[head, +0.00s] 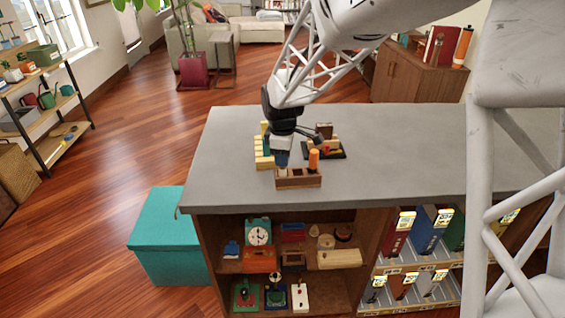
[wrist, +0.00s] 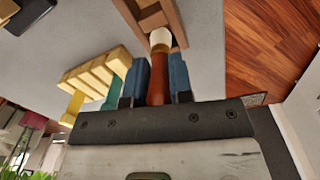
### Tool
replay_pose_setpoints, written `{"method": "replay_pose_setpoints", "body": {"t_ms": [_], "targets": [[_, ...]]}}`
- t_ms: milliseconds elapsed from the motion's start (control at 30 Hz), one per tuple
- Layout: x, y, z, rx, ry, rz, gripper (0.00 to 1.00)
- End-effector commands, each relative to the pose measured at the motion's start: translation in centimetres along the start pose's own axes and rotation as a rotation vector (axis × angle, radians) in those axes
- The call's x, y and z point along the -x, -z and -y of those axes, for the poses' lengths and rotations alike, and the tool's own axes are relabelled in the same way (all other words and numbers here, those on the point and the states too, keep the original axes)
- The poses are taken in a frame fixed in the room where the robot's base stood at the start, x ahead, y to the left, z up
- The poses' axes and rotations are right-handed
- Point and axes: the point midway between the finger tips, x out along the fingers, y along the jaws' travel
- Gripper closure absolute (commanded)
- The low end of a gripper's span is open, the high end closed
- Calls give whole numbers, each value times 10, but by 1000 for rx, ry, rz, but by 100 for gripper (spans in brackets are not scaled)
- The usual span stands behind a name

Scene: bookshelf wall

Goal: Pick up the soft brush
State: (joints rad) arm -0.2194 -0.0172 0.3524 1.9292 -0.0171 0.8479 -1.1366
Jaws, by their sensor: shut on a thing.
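The soft brush (wrist: 158,80) has a reddish-brown handle and a cream tip, seen in the wrist view. My gripper (wrist: 157,62) is shut on its handle between two blue fingers. The cream tip points toward a small wooden box (wrist: 143,22); I cannot tell whether it touches it. In the head view my gripper (head: 282,160) is over the left part of the wooden box (head: 299,182) on the grey counter. Only a pale bit of the brush (head: 283,171) shows there, below the fingers.
The grey counter (head: 420,150) is clear to the right. Shelves below hold toys.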

Motion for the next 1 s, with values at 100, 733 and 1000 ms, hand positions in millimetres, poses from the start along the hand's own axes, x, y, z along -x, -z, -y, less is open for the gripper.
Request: {"method": "replay_pose_setpoints", "body": {"t_ms": [100,733,1000], "targets": [[12,-2,3,0,0,0,100],[23,-39,88,0,0,0,100],[28,-53,120,0,-1,0,100]]}}
